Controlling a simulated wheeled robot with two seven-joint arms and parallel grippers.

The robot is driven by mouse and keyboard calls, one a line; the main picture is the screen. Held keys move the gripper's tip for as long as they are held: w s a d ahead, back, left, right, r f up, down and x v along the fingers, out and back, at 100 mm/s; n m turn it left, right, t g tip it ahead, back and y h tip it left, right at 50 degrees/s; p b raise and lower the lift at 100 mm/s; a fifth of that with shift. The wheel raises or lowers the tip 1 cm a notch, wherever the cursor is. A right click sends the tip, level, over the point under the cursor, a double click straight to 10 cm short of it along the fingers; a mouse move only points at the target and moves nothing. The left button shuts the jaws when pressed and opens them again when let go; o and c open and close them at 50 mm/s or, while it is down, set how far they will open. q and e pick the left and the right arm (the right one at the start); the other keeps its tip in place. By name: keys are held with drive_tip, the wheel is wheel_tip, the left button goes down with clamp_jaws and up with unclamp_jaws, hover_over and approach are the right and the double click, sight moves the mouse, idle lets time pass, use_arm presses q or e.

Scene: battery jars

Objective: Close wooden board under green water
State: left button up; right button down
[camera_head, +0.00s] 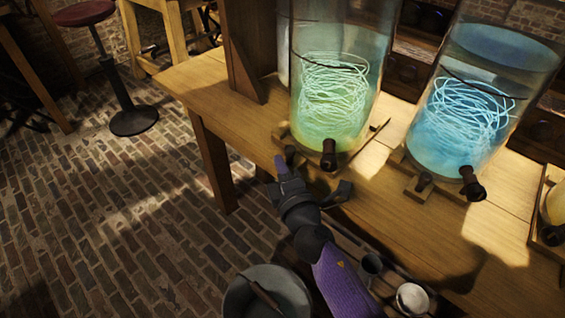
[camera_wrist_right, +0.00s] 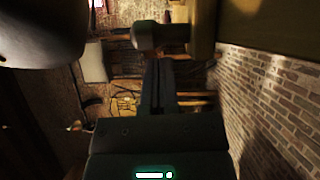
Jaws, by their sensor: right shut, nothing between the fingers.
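The jar of green water (camera_head: 330,110), with pale tangled strands inside, stands on a wooden board (camera_head: 281,134) on the table. A dark spigot (camera_head: 329,155) sticks out low on the jar's front. A dark knob (camera_head: 290,155) shows at the board's front left. My right gripper (camera_head: 280,165) is just in front of this knob, at the table's front edge. In the right wrist view its fingers (camera_wrist_right: 158,77) are together and empty. A rounded knob (camera_wrist_right: 147,36) on a wooden piece (camera_wrist_right: 202,25) lies just beyond them. I cannot tell whether they touch. My left gripper is out of view.
A jar of blue water (camera_head: 465,115) stands to the right on its own board (camera_head: 402,158) with a knob (camera_head: 424,182). A wooden post (camera_head: 243,55) rises at the left. The brick floor (camera_head: 110,225) left of the table is open around a stool (camera_head: 133,120).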

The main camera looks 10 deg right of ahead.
sight(312, 147)
drive_tip(key=shift+d, duration=0.15)
drive_tip(key=w+d, duration=0.1)
drive_tip(key=d, duration=0.1)
drive_tip(key=w+d, duration=0.3)
drive_tip(key=d, duration=0.2)
drive_tip(key=shift+w+b, duration=0.35)
